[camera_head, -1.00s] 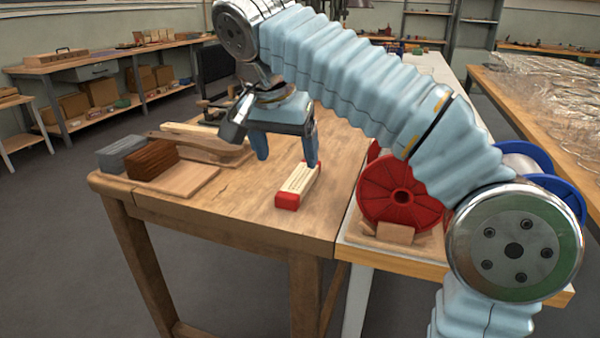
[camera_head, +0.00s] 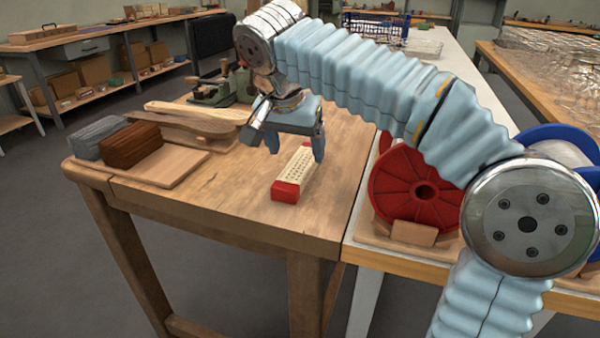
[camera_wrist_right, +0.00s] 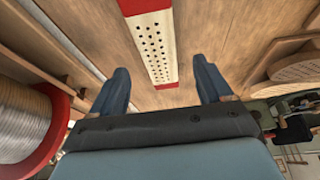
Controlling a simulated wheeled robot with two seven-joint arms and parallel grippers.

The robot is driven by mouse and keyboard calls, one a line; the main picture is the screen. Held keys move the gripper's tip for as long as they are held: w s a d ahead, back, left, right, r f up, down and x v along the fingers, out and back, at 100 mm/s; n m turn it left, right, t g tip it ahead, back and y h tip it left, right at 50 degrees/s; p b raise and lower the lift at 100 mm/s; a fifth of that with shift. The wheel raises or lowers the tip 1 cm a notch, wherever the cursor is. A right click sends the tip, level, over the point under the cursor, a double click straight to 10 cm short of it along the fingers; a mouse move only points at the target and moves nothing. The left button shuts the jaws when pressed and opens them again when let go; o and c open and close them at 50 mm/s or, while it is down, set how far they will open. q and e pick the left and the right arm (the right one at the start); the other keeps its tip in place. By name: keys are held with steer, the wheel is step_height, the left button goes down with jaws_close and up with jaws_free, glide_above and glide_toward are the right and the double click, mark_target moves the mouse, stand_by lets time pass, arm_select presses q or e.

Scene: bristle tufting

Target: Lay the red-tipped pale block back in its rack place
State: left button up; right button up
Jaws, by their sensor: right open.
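The pale block (camera_head: 296,172) with red ends and rows of small dark holes lies on the wooden bench (camera_head: 235,208). Its near red end faces the bench's front edge. My right gripper (camera_head: 296,150) is open, pointing down over the far part of the block, one finger on each side. In the right wrist view the block (camera_wrist_right: 153,45) runs between the two spread fingers (camera_wrist_right: 163,75), with gaps on both sides. A blue rack-like frame (camera_head: 376,24) stands on the far white table; I cannot tell whether it holds the block's place. My left gripper is out of view.
A red spool (camera_head: 405,188) on a wooden stand is right of the bench. Grey and brown bristle bundles (camera_head: 132,146) lie on a board at left, with wooden paddles (camera_head: 200,120) behind. A vise-like tool (camera_head: 220,84) stands farther back. Bench around the block is clear.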

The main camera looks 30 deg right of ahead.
mark_target(300, 164)
steer(key=x, duration=0.4)
steer(key=shift+f+b, duration=0.4)
steer(key=shift+c, duration=0.4)
steer(key=shift+r, duration=0.1)
steer(key=c, duration=1.1)
